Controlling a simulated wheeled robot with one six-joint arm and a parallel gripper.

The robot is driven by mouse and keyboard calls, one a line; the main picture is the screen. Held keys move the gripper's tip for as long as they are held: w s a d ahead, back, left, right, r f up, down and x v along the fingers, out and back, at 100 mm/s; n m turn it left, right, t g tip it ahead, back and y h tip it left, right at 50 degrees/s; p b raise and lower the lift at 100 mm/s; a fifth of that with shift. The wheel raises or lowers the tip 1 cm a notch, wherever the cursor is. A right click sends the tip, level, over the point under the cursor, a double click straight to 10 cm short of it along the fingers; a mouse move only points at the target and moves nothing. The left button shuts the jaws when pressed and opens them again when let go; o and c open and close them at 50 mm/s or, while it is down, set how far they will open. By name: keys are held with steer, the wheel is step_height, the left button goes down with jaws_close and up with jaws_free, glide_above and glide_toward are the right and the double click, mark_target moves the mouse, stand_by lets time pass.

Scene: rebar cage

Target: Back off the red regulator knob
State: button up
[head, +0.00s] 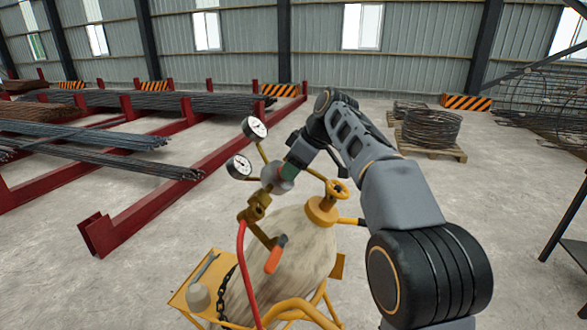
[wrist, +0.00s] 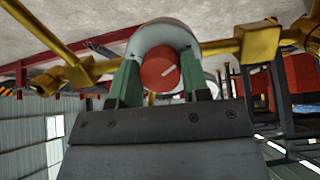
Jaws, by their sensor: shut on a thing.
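The red regulator knob (wrist: 159,72) sits between the two green fingers of my gripper (wrist: 160,62) in the wrist view. A pale mark on its face points to the upper right. The fingers are shut on the knob from both sides. The rounded grey regulator body (wrist: 165,33) is just behind it. In the head view my gripper (head: 291,163) reaches the regulator body (head: 278,177) from the upper right; the knob is hidden there. Two white-faced gauges (head: 255,128) (head: 239,167) stand to its left on brass stems.
A red hose (head: 241,270) and an orange-tipped brass piece (head: 276,255) hang in front. The yellow cart (head: 183,300) carries a wrench (head: 206,266). Red rebar racks (head: 170,205) stand left.

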steer(key=o, duration=0.9)
steer(key=p+v, duration=0.3)
steer(key=v, duration=1)
steer(key=shift+d+r, duration=0.2)
steer(key=shift+r, duration=0.15)
steer(key=shift+s, duration=0.1)
steer(key=s+d+f+m+t+h, duration=0.1)
steer(key=s+d+f+m+h, duration=0.1)
steer(key=s+f+m, duration=0.4)
steer(key=s+d+f+m+h, duration=0.2)
steer(key=s+f+m, duration=0.4)
steer(key=s+f, duration=0.9)
step_height(320, 180, down, 6)
steer(key=shift+s+r+m+t+h, duration=0.1)
steer(key=shift+s+m+t+h, duration=0.25)
steer(key=shift+h, duration=0.55)
